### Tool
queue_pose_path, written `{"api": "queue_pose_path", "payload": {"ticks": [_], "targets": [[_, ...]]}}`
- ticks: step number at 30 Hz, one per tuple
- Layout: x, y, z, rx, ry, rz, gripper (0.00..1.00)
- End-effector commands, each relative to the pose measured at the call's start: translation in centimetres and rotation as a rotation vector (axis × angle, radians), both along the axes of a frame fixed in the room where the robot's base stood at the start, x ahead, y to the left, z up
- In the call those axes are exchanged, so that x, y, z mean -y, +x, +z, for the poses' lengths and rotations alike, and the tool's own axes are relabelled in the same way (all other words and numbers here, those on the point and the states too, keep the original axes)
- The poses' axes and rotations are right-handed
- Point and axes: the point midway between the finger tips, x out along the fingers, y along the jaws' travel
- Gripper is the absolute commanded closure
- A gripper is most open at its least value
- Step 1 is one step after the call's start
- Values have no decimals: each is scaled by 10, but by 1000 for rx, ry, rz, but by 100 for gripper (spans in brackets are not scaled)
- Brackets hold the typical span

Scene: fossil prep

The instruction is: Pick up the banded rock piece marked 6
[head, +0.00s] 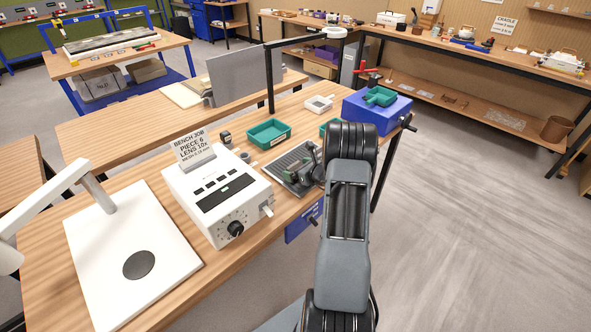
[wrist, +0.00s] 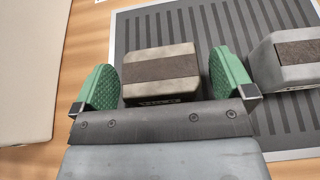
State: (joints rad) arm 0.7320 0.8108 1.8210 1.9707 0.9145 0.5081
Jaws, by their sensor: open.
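In the wrist view, a pale grey block-shaped rock piece with a dark brown band (wrist: 160,68) lies on a dark ribbed mat (wrist: 208,25). A mark on its near face is too small to read, so I cannot tell whether it is piece 6. My gripper (wrist: 166,80) is open, with one green pad on each side of this piece and gaps showing beside it. A second banded grey piece (wrist: 288,57) lies just right of the right pad. In the head view my gripper (head: 310,168) is low over the mat (head: 283,174), and my arm hides part of it.
Left of the mat stands a white instrument box (head: 217,195) with a sign reading "BENCH JOB PIECE 6 LENS 10x". A green tray (head: 268,134) is behind the mat. A blue box (head: 377,112) stands at the bench's right end. A white board (head: 135,255) lies front left.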

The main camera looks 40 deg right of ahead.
Motion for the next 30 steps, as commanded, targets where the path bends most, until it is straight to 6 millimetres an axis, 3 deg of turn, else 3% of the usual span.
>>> {"api": "queue_pose_path", "payload": {"ticks": [11,30], "targets": [[-2,9,-5,-1,0,0,0],[-1,9,-3,1,-1,0,57]]}}
